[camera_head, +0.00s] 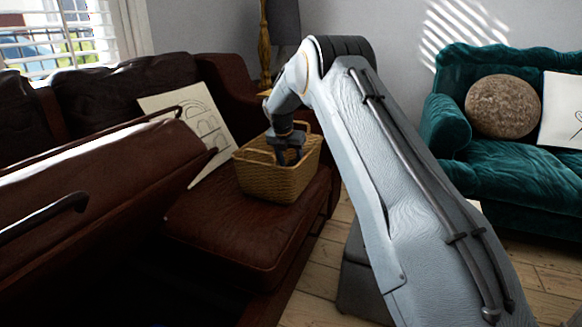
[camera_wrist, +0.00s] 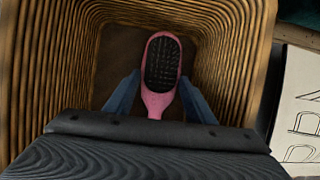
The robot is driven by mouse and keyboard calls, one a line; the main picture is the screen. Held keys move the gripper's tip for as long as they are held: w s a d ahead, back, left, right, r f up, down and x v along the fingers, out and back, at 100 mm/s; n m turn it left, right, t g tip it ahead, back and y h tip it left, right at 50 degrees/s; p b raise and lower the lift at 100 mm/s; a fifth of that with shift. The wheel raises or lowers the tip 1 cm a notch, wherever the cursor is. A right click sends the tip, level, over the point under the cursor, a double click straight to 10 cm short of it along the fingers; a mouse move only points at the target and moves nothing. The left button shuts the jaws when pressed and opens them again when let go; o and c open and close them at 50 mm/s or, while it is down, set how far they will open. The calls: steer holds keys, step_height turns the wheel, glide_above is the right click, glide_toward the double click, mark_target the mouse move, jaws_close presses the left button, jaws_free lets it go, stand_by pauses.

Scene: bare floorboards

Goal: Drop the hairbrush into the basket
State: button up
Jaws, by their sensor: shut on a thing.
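A pink hairbrush (camera_wrist: 161,75) with dark bristles shows in the wrist view, its bristle side facing the camera. My gripper (camera_wrist: 157,92) is shut on its handle, with one finger on each side. The wicker basket (camera_head: 270,182) stands on the brown leather sofa seat in the head view. My gripper (camera_head: 287,156) reaches down into the basket's opening there, and the hairbrush is hidden in that view. In the wrist view the woven walls of the basket (camera_wrist: 62,65) surround the hairbrush and fingers. I cannot tell whether the brush touches the basket's bottom.
A brown leather piece (camera_head: 100,180) with metal bars fills the left foreground. Floorboards show between.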

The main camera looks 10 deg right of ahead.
steer(key=shift+f, duration=0.25)
steer(key=shift+f, duration=0.6)
steer(key=o, duration=1.1)
steer(key=shift+c, duration=0.2)
steer(key=shift+r, duration=0.55)
steer(key=p+v, duration=0.4)
steer(key=v, duration=0.8)
